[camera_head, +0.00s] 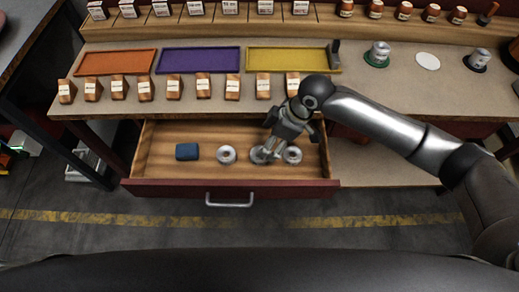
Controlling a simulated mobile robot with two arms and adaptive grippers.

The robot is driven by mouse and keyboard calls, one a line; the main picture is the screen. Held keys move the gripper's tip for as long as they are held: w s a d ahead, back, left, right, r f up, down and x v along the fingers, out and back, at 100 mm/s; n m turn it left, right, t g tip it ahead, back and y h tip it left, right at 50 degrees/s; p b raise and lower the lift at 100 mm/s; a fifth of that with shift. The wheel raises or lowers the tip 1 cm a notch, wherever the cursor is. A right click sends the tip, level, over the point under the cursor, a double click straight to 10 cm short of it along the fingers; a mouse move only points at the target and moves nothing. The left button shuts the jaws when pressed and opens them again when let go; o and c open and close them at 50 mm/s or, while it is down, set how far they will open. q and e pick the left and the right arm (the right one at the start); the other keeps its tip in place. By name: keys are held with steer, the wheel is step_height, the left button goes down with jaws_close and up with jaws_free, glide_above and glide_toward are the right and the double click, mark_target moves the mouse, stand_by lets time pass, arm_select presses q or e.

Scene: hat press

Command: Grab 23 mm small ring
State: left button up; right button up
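An open wooden drawer (230,181) below the workbench holds several metal rings. One ring (226,154) lies near the drawer's middle. Another ring (292,155) lies at the right. A third ring (257,155) lies between them and is partly covered by my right gripper (269,153). Ring sizes cannot be read from here. My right arm comes in from the right, and the gripper points down into the drawer at the middle ring. Its fingers overlap that ring in the picture, and whether they are open or closed on it is unclear. My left gripper is out of view.
A blue block (187,152) lies at the drawer's left. On the bench stand an orange tray (115,63), a purple tray (199,60) and a yellow tray (288,59), with a row of labelled wooden blocks (145,91) along the front edge. Cylinders on coloured discs stand at the right.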

steer(key=shift+x, duration=1.05)
steer(key=shift+a+f, duration=0.15)
steer(key=shift+f, duration=0.2)
steer(key=x, duration=0.4)
steer(key=shift+s+f, duration=0.2)
steer(key=shift+w+f, duration=0.1)
steer(key=shift+f, duration=0.3)
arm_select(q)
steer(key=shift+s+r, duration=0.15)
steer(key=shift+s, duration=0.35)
arm_select(e)
steer(key=c, duration=0.5)
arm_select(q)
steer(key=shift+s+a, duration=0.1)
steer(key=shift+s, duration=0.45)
arm_select(e)
steer(key=c, duration=0.7)
